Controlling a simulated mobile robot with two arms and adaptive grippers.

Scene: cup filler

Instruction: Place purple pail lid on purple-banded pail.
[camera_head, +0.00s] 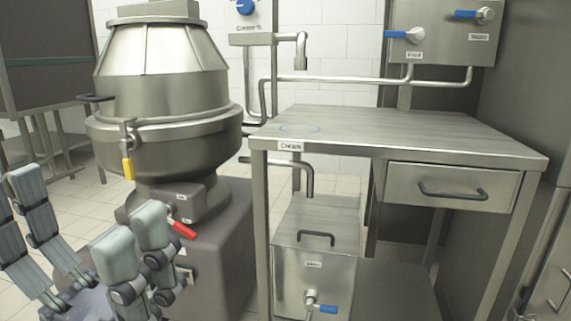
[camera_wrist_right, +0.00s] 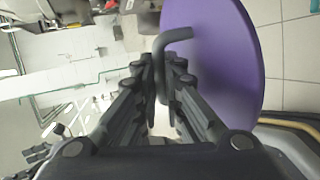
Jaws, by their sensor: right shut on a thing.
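The purple pail lid (camera_wrist_right: 222,55) is a large flat purple disc with a dark bar handle (camera_wrist_right: 176,38) on its face. It fills the upper right of the right wrist view and hangs at a steep angle there. My right gripper (camera_wrist_right: 163,68) is shut on the handle. In the head view, my left gripper (camera_head: 88,235) is at the lower left, in front of the big steel vessel, with its fingers spread and nothing between them. The right gripper and the lid are outside the head view. I see no purple-banded pail in either view.
A steel table (camera_head: 400,130) has a blue ring mark (camera_head: 299,128) under a pipe spout (camera_head: 300,62). A drawer (camera_head: 450,187) is at its right. Below stands a steel tank (camera_head: 315,265) with a blue-handled tap (camera_head: 327,309). A large steel vessel (camera_head: 165,85) stands left. The tabletop is clear.

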